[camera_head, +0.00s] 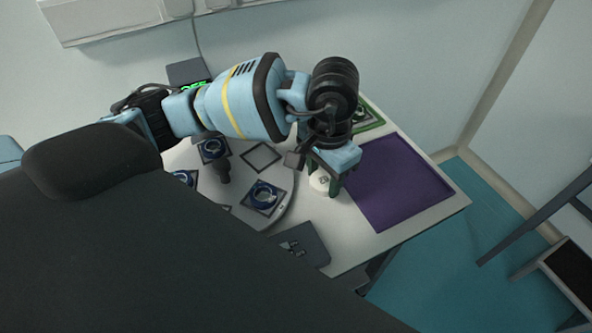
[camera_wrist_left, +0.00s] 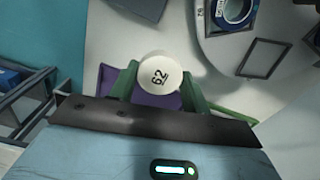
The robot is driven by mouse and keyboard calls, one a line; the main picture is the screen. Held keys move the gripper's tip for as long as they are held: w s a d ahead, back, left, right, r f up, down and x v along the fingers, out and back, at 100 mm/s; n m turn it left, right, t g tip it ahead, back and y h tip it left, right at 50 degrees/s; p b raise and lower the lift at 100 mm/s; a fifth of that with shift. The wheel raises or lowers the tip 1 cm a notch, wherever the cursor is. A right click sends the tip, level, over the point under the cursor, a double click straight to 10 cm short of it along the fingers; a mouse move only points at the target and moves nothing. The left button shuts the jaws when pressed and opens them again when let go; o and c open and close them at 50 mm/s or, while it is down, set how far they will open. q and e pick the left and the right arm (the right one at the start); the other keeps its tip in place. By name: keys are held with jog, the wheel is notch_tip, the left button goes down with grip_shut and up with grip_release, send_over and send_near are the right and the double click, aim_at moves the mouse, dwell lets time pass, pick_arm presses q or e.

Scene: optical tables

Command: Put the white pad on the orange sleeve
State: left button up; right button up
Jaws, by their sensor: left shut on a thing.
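My left gripper (camera_head: 324,183) points down over the white table, just left of the purple mat. I make out no orange sleeve in either view. My right gripper is not in view.
A purple mat (camera_head: 405,185) covers the table's right part. A green-rimmed tray (camera_head: 370,117) lies behind it. A round grey platform (camera_head: 232,187) bears square frames and blue rings. A dark slotted plate (camera_head: 302,249) lies at the front. A device with a green display (camera_head: 190,76) stands at the back.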

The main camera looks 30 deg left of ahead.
aim_at(319, 213)
pick_arm(q)
jog(key=shift+f, duration=4.9)
jog(key=shift+f, duration=0.1)
jog(key=shift+f, duration=0.15)
jog(key=o, duration=1)
jog(key=shift+c, duration=0.2)
